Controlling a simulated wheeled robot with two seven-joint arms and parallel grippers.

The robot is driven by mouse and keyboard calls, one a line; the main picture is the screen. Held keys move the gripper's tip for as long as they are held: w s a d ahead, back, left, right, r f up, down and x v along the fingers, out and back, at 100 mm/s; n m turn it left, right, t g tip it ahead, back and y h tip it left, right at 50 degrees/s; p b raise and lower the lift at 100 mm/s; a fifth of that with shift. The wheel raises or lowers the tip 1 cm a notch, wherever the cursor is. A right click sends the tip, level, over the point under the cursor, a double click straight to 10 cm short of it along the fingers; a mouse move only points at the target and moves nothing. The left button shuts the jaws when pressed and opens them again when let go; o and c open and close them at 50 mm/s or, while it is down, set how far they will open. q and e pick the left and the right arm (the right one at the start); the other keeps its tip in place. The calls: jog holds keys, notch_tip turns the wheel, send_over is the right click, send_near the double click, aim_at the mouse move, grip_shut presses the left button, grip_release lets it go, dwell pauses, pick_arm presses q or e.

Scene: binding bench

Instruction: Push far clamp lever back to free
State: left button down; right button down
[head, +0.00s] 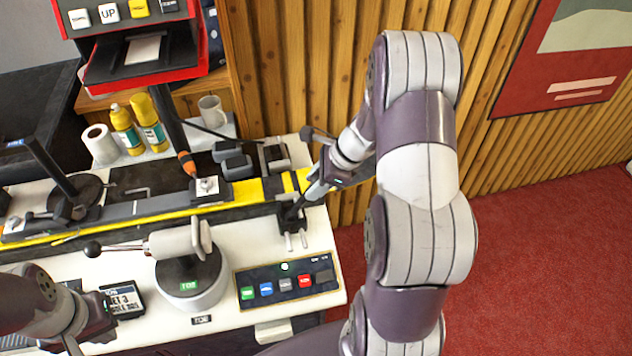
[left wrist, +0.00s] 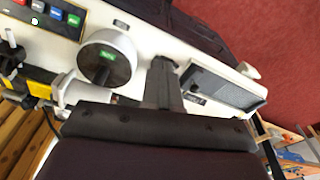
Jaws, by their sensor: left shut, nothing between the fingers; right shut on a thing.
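A clamp lever with an orange section (head: 187,163) slants up from a metal block (head: 207,187) on the yellow-edged beam (head: 150,208). A second dark lever (head: 52,168) rises from a round black base at the beam's left. I cannot tell for sure which is the far clamp lever. My right gripper (head: 291,214) points down at the beam's right end, shut on a small dark piece that its fingers largely hide.
A round grey drum with a green label (head: 190,287) and a ball-ended rod (head: 92,249) stands in front of the beam. A button panel (head: 287,281) lies to its right. Yellow bottles (head: 124,128), a paper roll (head: 100,143) and a mug (head: 211,110) stand behind.

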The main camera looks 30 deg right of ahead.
jog(key=shift+w+d+r, duration=0.2)
jog(key=shift+w+r, duration=0.05)
